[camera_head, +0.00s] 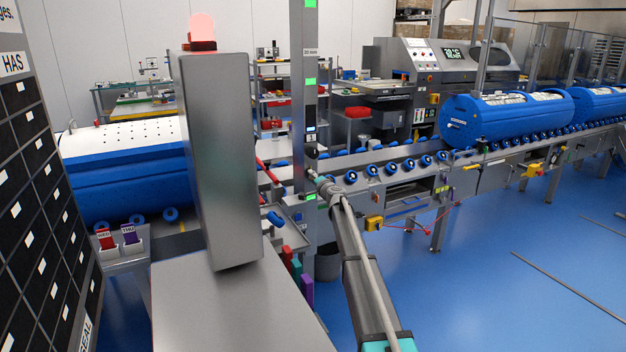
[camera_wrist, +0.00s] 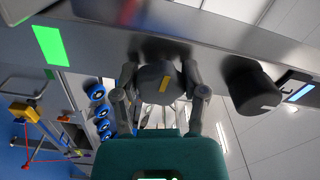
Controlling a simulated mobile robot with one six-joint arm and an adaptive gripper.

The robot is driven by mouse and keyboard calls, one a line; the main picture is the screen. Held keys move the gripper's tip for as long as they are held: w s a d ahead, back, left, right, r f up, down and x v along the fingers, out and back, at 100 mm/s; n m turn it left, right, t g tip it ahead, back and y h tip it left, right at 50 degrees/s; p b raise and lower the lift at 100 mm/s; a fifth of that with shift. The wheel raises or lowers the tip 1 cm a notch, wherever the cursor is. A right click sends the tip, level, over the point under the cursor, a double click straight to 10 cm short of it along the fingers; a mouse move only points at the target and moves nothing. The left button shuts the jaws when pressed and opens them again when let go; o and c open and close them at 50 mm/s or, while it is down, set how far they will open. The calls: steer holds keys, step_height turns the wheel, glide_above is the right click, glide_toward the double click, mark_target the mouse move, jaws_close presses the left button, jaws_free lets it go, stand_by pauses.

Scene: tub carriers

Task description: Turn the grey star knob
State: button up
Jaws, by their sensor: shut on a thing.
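A dark grey knob (camera_wrist: 160,80) with a yellow mark sits on the face of a grey post in the wrist view. Its outline is partly hidden by my fingers, so I cannot tell its star shape clearly. My gripper (camera_wrist: 159,92) is shut on this knob, with one finger on each side. In the head view my gripper (camera_head: 320,181) reaches the lower part of the post (camera_head: 304,95) and hides the held knob. A second dark knob (camera_wrist: 252,87) stands to the right in the wrist view, apart from my fingers.
The post carries green lit panels (camera_head: 309,82) and a small display (camera_head: 310,128). A large grey box with a red lamp (camera_head: 202,30) stands to the left. Roller conveyors with blue tubs (camera_head: 480,120) run to the right. The blue floor at right is mostly open.

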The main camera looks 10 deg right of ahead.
stand_by(0.4)
steer(key=o, duration=1.2)
steer(key=shift+c, duration=0.2)
steer(key=shift+s, duration=0.15)
steer(key=v, duration=1.1)
steer(key=shift+s, duration=0.3)
